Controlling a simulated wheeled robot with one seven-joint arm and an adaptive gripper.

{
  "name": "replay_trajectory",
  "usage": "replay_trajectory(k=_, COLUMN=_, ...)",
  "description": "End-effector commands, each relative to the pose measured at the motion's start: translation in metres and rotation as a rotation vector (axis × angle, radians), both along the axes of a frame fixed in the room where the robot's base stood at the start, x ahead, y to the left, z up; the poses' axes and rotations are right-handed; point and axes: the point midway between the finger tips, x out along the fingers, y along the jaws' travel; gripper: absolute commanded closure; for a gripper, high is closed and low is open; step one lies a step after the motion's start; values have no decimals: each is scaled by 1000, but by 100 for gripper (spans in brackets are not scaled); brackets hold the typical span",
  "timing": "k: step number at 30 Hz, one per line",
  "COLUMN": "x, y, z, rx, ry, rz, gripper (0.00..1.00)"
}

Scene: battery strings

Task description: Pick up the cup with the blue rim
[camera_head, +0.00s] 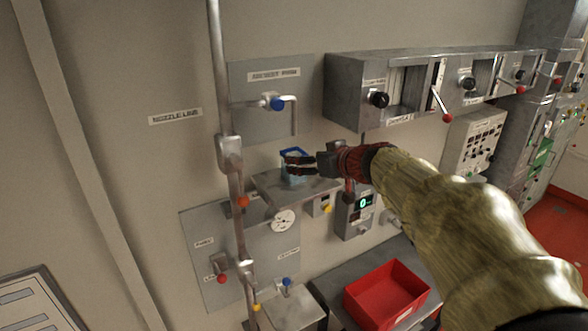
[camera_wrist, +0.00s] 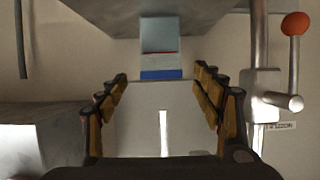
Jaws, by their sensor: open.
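The cup with the blue rim (camera_head: 292,152) stands on a grey shelf (camera_head: 262,184) on the wall, under a spout. Its body looks pale blue, and my gripper's fingers hide part of it. My gripper (camera_head: 289,164) is open and level with the cup's upper part, reaching in from the right. In the wrist view the picture is upside down: the cup (camera_wrist: 160,42) hangs from the shelf (camera_wrist: 215,20) with its blue rim lowest. There it lies sideways between the two open fingers of my gripper (camera_wrist: 161,75), at or just past the tips. I cannot tell whether they touch it.
A spout with a blue knob (camera_head: 277,104) is above the cup. A vertical pipe (camera_head: 228,155) runs left of the shelf. A dial (camera_head: 284,221) and a digital display box (camera_head: 358,208) are below. A red bin (camera_head: 388,296) stands lower right. Grey cabinets (camera_head: 400,85) jut out above my arm.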

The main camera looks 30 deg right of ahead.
Motion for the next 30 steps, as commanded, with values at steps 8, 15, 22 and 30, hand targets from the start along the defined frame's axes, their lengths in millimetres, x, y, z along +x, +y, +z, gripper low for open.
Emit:
replay_trajectory(k=8, x=26, y=2, z=-11, rx=3, ry=4, rz=3, gripper=33)
replay_trajectory(k=15, x=56, y=4, z=-25, rx=3, ry=3, rz=5, gripper=33)
replay_trajectory(k=22, x=67, y=3, z=-30, rx=0, ry=1, rz=3, gripper=33)
replay_trajectory(k=30, x=66, y=4, z=-31, rx=1, ry=2, rz=3, gripper=40)
